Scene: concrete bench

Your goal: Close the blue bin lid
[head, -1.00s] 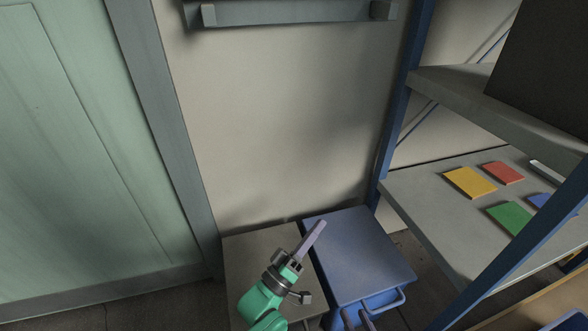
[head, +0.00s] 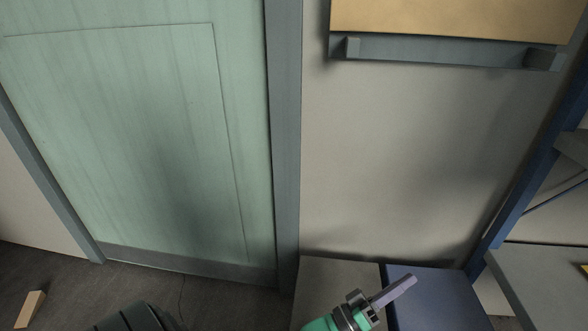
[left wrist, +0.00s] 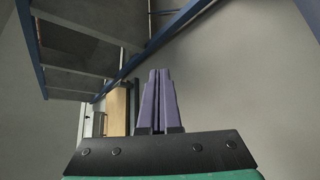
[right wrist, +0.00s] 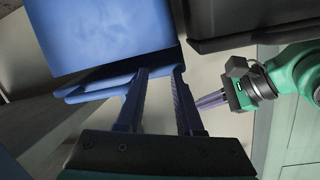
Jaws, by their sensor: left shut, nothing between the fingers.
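The blue bin (head: 440,300) stands at the lower right of the head view, cut off by the bottom edge. Its lid lies flat across the top as far as I can see. In the right wrist view the blue bin (right wrist: 100,35) fills the upper left, with a blue bar handle along its lower edge. My left gripper (head: 408,281) is shut and empty, in front of the bin's left part in the head view. It also shows in the left wrist view (left wrist: 158,75). My right gripper (right wrist: 160,72) is open and empty, its fingertips near the handle; contact is unclear.
A grey-topped box (head: 335,280) stands left of the blue bin. A blue-framed shelf (head: 525,195) is at the right. A green door (head: 130,140) is at the left, and a small wooden block (head: 31,308) lies on the floor.

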